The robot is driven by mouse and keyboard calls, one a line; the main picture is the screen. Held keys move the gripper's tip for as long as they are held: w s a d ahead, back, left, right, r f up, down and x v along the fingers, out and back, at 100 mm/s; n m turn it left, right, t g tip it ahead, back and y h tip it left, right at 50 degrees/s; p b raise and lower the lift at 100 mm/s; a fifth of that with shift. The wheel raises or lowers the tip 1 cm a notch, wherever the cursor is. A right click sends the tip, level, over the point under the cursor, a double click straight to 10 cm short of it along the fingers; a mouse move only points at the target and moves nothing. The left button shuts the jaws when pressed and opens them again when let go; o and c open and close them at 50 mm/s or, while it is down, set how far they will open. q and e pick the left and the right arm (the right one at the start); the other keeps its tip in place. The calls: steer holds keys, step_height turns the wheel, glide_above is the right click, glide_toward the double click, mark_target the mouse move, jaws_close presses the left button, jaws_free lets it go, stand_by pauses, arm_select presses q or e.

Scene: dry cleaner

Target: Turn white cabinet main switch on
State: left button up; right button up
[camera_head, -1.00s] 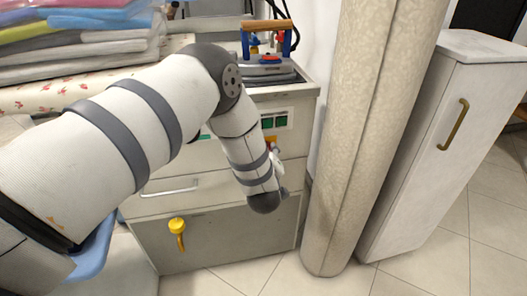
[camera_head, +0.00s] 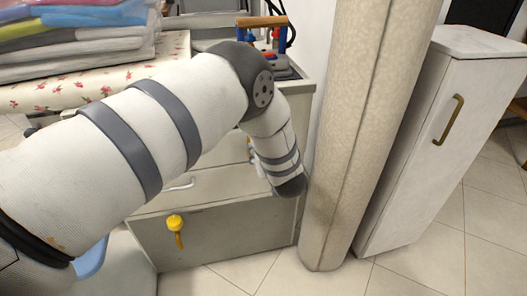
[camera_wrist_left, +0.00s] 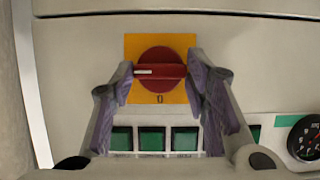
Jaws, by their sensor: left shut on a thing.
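The main switch is a red rotary knob (camera_wrist_left: 160,70) on a yellow plate (camera_wrist_left: 185,42), on the pale front of the white cabinet (camera_head: 225,235). My left gripper (camera_wrist_left: 161,78) is shut on the knob, with one purple-padded finger at each side. The knob's white mark lies horizontal and points left. A "0" is printed on the plate below the knob. In the head view my left arm reaches across the cabinet front and hides the switch. My right gripper is in neither view.
Green buttons (camera_wrist_left: 152,139) sit below the switch, with a round gauge (camera_wrist_left: 304,138) to the right. A yellow valve handle (camera_head: 175,223) sticks out low on the cabinet. A beige roll (camera_head: 365,140) and a tall white locker (camera_head: 445,150) stand to the right.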

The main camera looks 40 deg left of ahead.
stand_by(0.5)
arm_select(q)
steer(key=o, duration=1.1)
steer(key=shift+o, duration=0.2)
steer(key=v, duration=1.2)
